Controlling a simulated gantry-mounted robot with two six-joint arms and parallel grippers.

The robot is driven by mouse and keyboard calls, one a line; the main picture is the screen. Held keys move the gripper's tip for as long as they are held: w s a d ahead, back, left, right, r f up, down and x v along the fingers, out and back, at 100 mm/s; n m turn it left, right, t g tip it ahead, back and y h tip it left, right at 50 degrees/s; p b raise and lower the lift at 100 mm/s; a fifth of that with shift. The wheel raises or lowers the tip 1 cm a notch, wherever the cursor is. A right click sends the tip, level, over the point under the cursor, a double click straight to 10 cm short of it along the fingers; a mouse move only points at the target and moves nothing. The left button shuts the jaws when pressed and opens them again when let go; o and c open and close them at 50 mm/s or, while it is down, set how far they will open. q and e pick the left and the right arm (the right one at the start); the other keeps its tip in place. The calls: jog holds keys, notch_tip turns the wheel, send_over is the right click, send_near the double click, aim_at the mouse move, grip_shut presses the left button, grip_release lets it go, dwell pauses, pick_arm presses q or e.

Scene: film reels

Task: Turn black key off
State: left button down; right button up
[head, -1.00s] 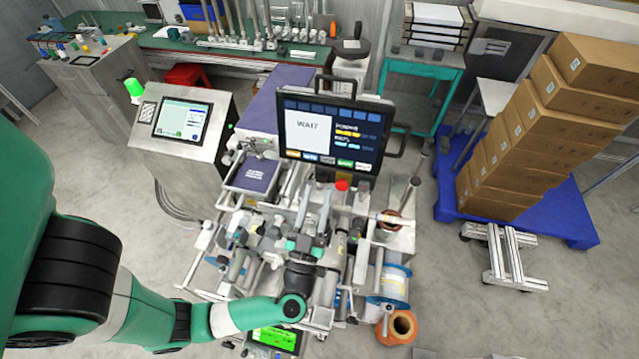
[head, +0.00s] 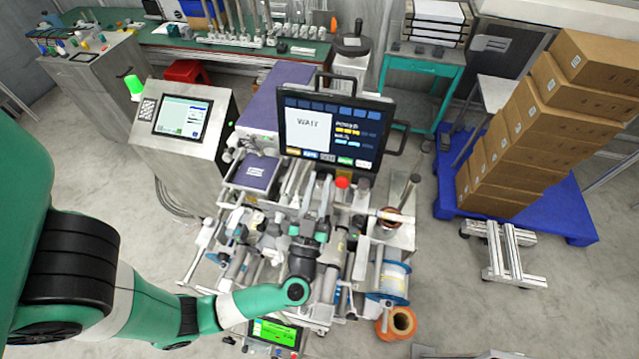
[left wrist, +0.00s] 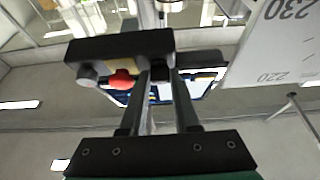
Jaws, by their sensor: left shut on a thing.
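A dark control box (left wrist: 118,48) shows in the left wrist view. It carries a red button (left wrist: 122,79), a grey knob (left wrist: 88,76) and the black key (left wrist: 161,68). My left gripper (left wrist: 162,76) is shut on the black key, with one dark finger on each side of it. In the head view, my left gripper (head: 324,205) reaches up to the box below the monitor, left of the red button (head: 342,183). There the key is mostly hidden by the fingers, and its turn angle cannot be told. My right gripper is not in view.
The monitor (head: 335,130) reading WAIT stands just behind the box. Rollers and rods crowd the machine around my gripper. A film spool (head: 394,280) and an orange roll (head: 402,322) are at lower right.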

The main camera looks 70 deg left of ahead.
pick_arm(q)
jog(key=shift+n, duration=0.3)
jog(key=shift+w+d+r+n+g+h+b, duration=0.2)
jog(key=shift+n+g+h, duration=0.35)
jog(key=shift+n+g, duration=2.45)
jog(key=shift+w+a+r+n+g+h+b, duration=0.1)
jog(key=shift+n+g+h+b, duration=0.75)
jog(key=shift+n, duration=3.8)
jog(key=shift+w+d+r+n+g+h+p, duration=0.15)
jog(key=shift+n+g+h+p, duration=0.1)
jog(key=shift+n+g, duration=2.95)
jog(key=shift+a+n+t, duration=0.1)
jog(key=shift+n+t, duration=0.55)
jog(key=shift+n, duration=0.1)
jog(key=c, duration=0.9)
grip_release()
